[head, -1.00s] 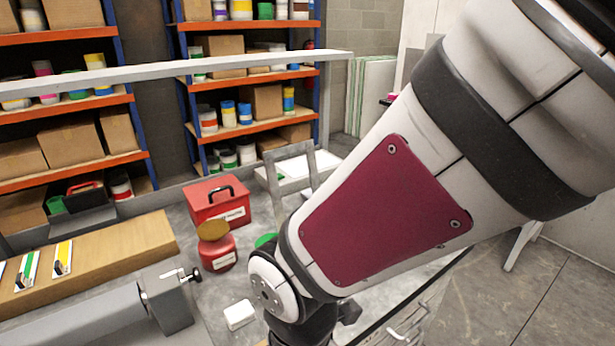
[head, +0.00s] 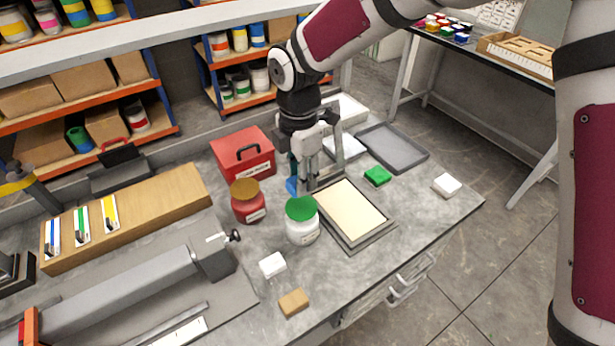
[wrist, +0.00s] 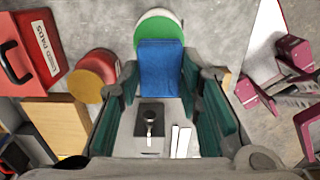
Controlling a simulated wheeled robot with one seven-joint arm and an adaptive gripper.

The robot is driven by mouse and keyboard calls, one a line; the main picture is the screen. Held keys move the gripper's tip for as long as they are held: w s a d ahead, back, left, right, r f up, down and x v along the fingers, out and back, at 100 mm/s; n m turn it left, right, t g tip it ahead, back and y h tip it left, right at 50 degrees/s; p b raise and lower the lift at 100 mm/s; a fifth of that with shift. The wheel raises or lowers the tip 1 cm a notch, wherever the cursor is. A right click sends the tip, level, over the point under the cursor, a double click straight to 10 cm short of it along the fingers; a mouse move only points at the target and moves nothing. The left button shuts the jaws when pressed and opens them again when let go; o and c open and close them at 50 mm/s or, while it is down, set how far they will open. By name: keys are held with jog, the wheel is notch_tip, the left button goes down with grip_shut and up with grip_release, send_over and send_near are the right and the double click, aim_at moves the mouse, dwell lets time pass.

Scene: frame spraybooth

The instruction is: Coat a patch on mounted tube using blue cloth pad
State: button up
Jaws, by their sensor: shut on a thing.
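My gripper (head: 301,184) points down over the bench, beside the red box and the framed cream panel. Its teal-lined fingers (wrist: 160,100) are shut on the blue cloth pad (wrist: 160,68). The pad shows as a small blue patch (head: 291,187) in the head view, the rest hidden by the fingers. A white jar with a green lid (head: 303,232) stands near the gripper; its lid (wrist: 158,26) lies beyond the pad in the wrist view. A long grey bar (head: 120,290), clamped at its right end, lies at lower left; I cannot tell whether it is the mounted tube.
A red jar with a brown lid (head: 248,207) and a red handled box (head: 243,155) stand left of the gripper. The cream panel (head: 350,210) and a grey tray (head: 392,147) are to the right. Small white, tan and green blocks lie about. The bench's right corner is largely clear.

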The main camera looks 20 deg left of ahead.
jog(key=shift+w+f, duration=0.15)
jog(key=shift+f, duration=0.3)
jog(key=b, duration=0.1)
send_over(301, 207)
jog(key=shift+f, duration=2.5)
jog(key=shift+f+b, duration=0.45)
jog(key=shift+f, duration=0.6)
jog(key=shift+r, duration=0.1)
jog(key=shift+r+p, duration=0.65)
jog(key=shift+r, duration=2.8)
jog(key=shift+w+d, duration=0.1)
jog(key=w+d+f+m, duration=0.2)
jog(key=w+d+m, duration=0.3)
jog(key=d+m, duration=0.4)
jog(key=w+d+f+m, duration=0.2)
jog(key=w+d+m, duration=0.3)
jog(key=d+m, duration=0.4)
jog(key=w+d+f+m, duration=0.3)
jog(key=w+d+m, duration=0.3)
jog(key=d, duration=1)
jog(key=m, duration=0.3)
jog(key=shift+m, duration=0.4)
